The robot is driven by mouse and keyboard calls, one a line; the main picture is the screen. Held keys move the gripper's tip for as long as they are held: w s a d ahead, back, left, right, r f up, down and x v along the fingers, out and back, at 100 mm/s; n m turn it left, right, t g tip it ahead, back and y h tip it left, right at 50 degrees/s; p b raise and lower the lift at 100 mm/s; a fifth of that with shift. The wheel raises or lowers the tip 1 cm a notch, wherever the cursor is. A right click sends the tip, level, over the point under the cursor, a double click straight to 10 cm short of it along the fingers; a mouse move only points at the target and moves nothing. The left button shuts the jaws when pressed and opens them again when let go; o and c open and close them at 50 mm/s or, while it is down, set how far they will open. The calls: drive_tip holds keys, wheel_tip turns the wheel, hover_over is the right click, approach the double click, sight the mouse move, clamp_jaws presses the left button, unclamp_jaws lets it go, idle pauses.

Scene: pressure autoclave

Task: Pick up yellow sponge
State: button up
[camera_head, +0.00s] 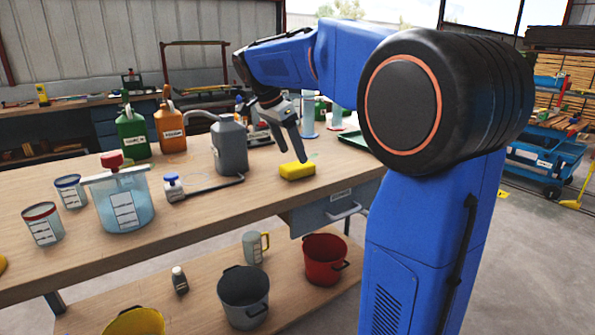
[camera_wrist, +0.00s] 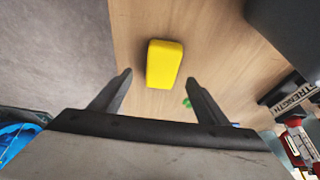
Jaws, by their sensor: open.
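The yellow sponge (camera_head: 297,171) lies on the wooden workbench (camera_head: 250,205) near its front edge, above the drawer. My gripper (camera_head: 290,152) is open and empty, its fingers pointing down just above and behind the sponge in the head view. In the wrist view the sponge (camera_wrist: 164,64) lies ahead of the two spread fingertips (camera_wrist: 160,78), roughly centred between them and apart from both. Nothing hides the sponge in the wrist view.
A grey canister (camera_head: 231,146) stands left of the gripper. A blue-capped bottle (camera_head: 173,187), a red-topped clear vessel (camera_head: 122,205) and green (camera_head: 133,133) and orange (camera_head: 170,128) jugs stand further left. Buckets (camera_head: 243,297) sit on the lower shelf. The bench around the sponge is clear.

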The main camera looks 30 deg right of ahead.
sight(297, 164)
drive_tip(key=x, duration=0.4)
drive_tip(key=shift+w, duration=0.1)
drive_tip(key=shift+d+f, duration=0.1)
drive_tip(key=shift+f, duration=0.15)
drive_tip(key=shift+f, duration=0.25)
idle(0.3)
drive_tip(key=shift+c, duration=0.4)
drive_tip(key=c, duration=1)
drive_tip(key=shift+c, duration=0.2)
drive_tip(key=shift+r, duration=0.1)
